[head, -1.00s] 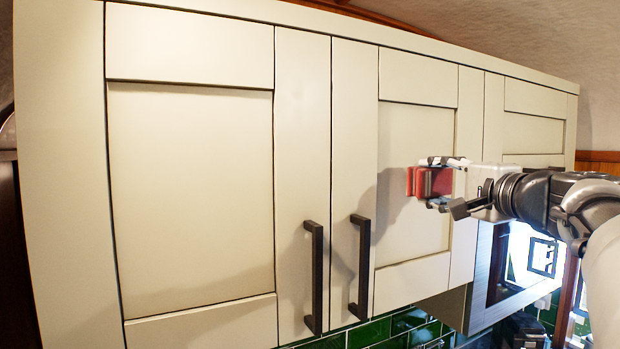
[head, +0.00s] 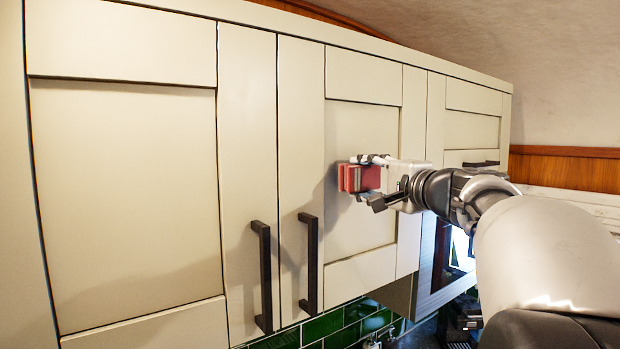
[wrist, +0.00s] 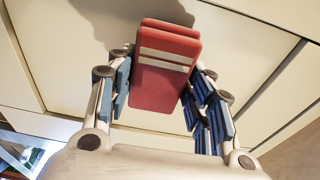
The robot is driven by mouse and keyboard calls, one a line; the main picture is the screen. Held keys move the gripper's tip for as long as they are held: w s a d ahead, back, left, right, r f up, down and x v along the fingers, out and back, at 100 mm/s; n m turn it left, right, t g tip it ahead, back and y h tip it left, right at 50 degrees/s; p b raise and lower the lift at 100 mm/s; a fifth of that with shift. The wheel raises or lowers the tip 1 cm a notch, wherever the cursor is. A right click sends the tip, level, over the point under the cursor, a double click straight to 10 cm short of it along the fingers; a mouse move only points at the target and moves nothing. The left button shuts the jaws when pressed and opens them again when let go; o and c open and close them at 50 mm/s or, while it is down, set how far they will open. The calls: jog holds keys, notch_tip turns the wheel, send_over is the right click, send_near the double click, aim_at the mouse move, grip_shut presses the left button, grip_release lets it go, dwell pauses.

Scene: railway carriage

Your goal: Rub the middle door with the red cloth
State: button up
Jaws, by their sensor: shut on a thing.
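The middle door (head: 361,130) is a cream panelled cupboard door with a dark vertical handle (head: 309,262) at its left side. My gripper (head: 366,184) is in front of this door's recessed panel. It is shut on the red cloth (head: 346,178), a folded red block with pale bands. In the wrist view the red cloth (wrist: 166,70) sits between the blue-padded fingers, with the cream panel behind it. I cannot tell whether the cloth touches the panel.
A wide cream door (head: 130,180) with its own dark handle (head: 263,277) is on the left. A smaller right door (head: 472,131) has a dark handle. Green tiles (head: 323,326) and a lit appliance (head: 455,250) are below. The ceiling curves above.

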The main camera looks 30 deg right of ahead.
aim_at(378, 176)
jog(key=shift+w, duration=0.6)
dwell(0.3)
jog(key=shift+d, duration=1.7)
jog(key=shift+d+p, duration=1.15)
jog(key=shift+d, duration=2.15)
jog(key=shift+a+b, duration=3.55)
jog(key=shift+a, duration=1.6)
jog(key=shift+d+p, duration=1.9)
jog(key=shift+d, duration=3.25)
jog(key=shift+a+b, duration=2.95)
jog(key=shift+a, duration=2.2)
